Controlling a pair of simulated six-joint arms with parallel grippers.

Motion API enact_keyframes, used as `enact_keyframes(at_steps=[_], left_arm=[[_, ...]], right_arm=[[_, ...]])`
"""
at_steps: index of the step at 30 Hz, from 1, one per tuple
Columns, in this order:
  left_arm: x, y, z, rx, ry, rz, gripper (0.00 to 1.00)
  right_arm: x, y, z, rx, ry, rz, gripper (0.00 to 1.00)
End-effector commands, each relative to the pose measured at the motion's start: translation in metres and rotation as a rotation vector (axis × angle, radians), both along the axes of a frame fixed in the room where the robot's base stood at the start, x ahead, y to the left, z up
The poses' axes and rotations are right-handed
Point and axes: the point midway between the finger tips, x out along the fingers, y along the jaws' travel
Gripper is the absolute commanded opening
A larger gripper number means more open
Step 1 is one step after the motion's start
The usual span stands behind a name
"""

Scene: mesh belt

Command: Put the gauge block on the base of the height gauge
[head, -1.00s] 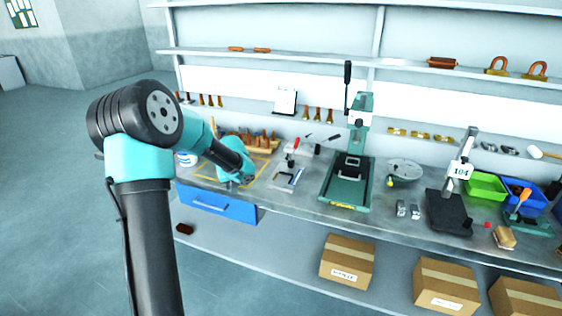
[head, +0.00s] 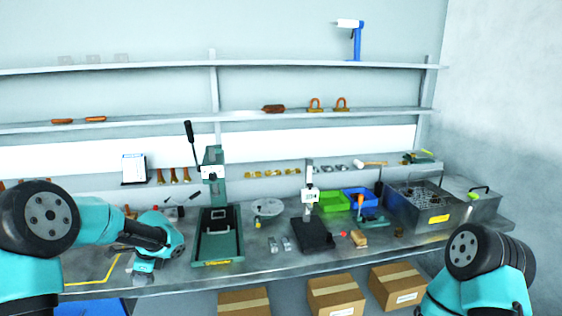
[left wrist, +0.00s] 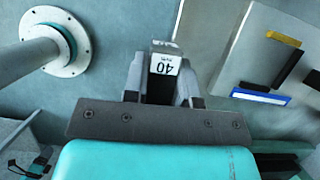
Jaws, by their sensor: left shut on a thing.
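The gauge block (left wrist: 163,65) is a small grey block with a white label reading 40. My left gripper (left wrist: 161,92) is shut on it in the left wrist view. In the head view my left gripper (head: 145,268) is over the left part of the bench, left of the green press, and the block cannot be made out there. The height gauge (head: 310,194) stands on the bench right of the press, with an upright post and a white label. Its flat black base (head: 314,236) is bare on top. My right arm shows at the lower right, its gripper out of frame.
The green press (head: 218,235) with a raised lever stands between my left gripper and the height gauge. A round grey dish (head: 267,208) and two small metal blocks (head: 280,244) lie left of the base. A red piece (head: 343,234) and a tan block (head: 358,238) lie right of it.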

Motion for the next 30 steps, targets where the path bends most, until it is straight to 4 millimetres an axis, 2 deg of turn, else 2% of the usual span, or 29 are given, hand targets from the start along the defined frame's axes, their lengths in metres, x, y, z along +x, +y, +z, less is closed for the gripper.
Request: enact_keyframes(at_steps=[1, 9, 18, 21, 24, 30], left_arm=[[0.006, -0.018, -0.001, 0.000, -0.001, 0.057, 0.00], [0.017, -0.107, -0.004, 0.000, -0.001, 0.435, 0.00], [0.013, -0.208, -0.003, -0.001, -0.001, 0.811, 0.00], [0.010, -0.232, -0.002, -0.001, -0.002, 0.895, 0.00], [0.007, -0.246, -0.002, 0.000, -0.001, 0.947, 0.00], [0.006, -0.252, -0.002, 0.000, -0.003, 0.971, 0.00]], right_arm=[[0.000, 0.000, 0.000, 0.000, 0.000, 0.000, 0.43], [0.000, 0.000, 0.000, 0.000, 0.000, 0.000, 0.43], [0.000, 0.000, 0.000, 0.000, 0.000, 0.000, 0.43], [0.000, 0.000, 0.000, 0.000, 0.000, 0.000, 0.43], [0.000, 0.000, 0.000, 0.000, 0.000, 0.000, 0.43], [0.000, 0.000, 0.000, 0.000, 0.000, 0.000, 0.43]])
